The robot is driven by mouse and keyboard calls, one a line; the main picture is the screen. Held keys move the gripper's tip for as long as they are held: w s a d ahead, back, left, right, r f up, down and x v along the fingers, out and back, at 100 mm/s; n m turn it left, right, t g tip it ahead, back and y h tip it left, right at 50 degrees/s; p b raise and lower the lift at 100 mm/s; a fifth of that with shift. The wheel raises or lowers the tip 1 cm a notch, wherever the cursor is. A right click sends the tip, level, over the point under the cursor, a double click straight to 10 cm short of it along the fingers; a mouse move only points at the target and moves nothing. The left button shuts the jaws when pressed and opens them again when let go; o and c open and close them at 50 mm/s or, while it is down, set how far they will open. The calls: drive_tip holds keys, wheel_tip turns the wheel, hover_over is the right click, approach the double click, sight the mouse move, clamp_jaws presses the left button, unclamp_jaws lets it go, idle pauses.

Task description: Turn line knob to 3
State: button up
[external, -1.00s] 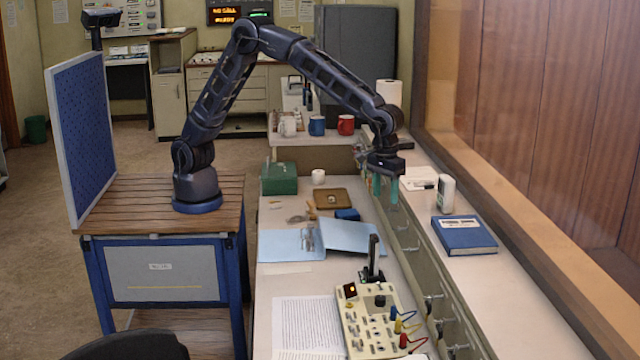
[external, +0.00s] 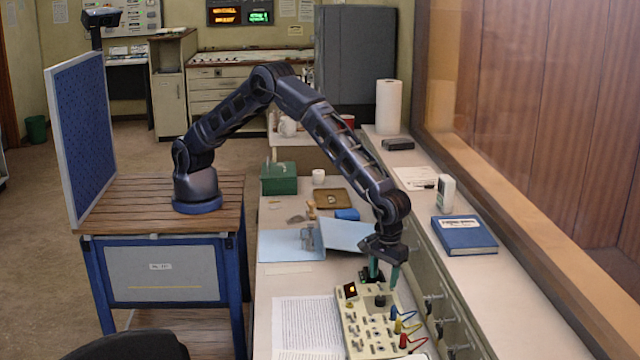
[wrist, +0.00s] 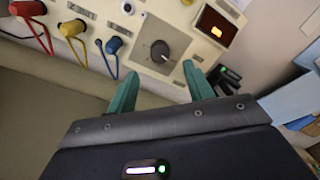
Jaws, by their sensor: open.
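The cream console (external: 366,330) lies on the desk at the lower middle of the external view. A dark round knob (external: 380,301) is near its far end; in the wrist view the knob (wrist: 160,50) sits on a grey square plate. I take this for the line knob; its number marks are too small to read. My gripper (external: 384,276) is above that end of the console. In the wrist view its teal fingers (wrist: 160,70) are apart and empty, with the knob between and just beyond their tips. I see no contact.
A small lit display (wrist: 216,31) is beside the knob. Blue (wrist: 113,45), yellow (wrist: 72,28) and red (wrist: 28,9) plugs with looped cords stand along the panel. A blue folder (external: 345,235) lies behind the console and papers (external: 307,323) lie left of it.

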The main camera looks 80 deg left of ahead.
sight(381, 297)
wheel_tip(381, 297, down, 7)
drive_tip(key=shift+s+a+f, duration=0.1)
drive_tip(key=shift+s+a, duration=0.05)
idle(0.4)
drive_tip(key=c, duration=1)
